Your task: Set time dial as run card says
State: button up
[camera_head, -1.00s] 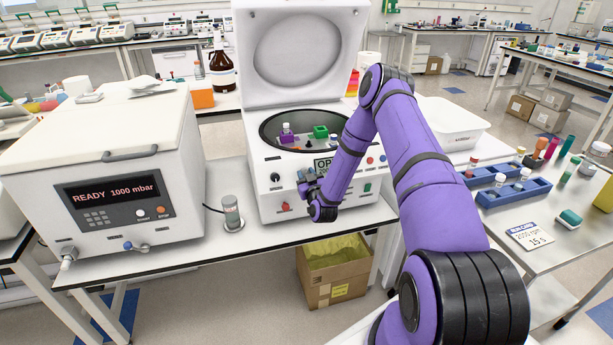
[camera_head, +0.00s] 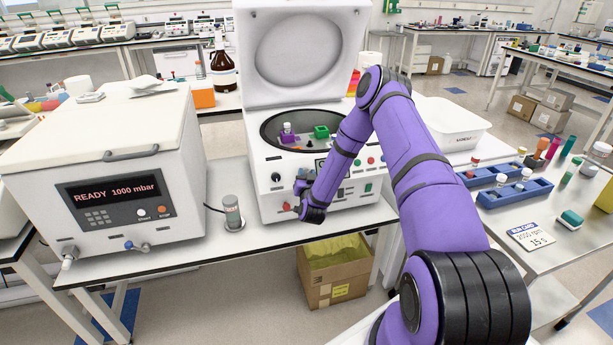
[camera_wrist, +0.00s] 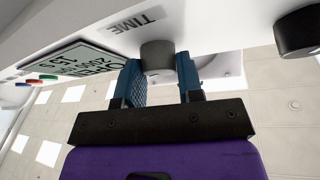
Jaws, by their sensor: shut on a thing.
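The centrifuge (camera_head: 350,205) stands open on the bench. Its time dial (camera_wrist: 157,52), a dark grey knob under the printed word TIME, is upside down in the wrist view. My gripper (camera_wrist: 161,78) is shut on this dial, one blue finger on each side. In the head view my gripper (camera_head: 297,196) is at the front panel and hides the dial. The display (camera_wrist: 72,62) appears to read OPEN, 2000 and 15, upside down; its last characters are hard to read. The run card (camera_head: 530,236) on the right bench reads 2000 rpm, 15 s.
A second black knob (camera_head: 276,177) is left of my gripper on the panel. The raised lid (camera_head: 255,80) stands behind the bowl. A vacuum oven (camera_head: 100,150) and a small grey cylinder (camera_head: 232,212) stand to the left. Blue tube racks (camera_head: 515,192) are on the right bench.

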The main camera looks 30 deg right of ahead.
jog(key=shift+f, duration=0.1)
jog(key=o, duration=0.9)
jog(key=r+v, duration=0.1)
jog(key=v, duration=0.9)
jog(key=shift+s+f, duration=0.45)
jog(key=shift+f, duration=0.1)
jog(key=shift+a, duration=0.1)
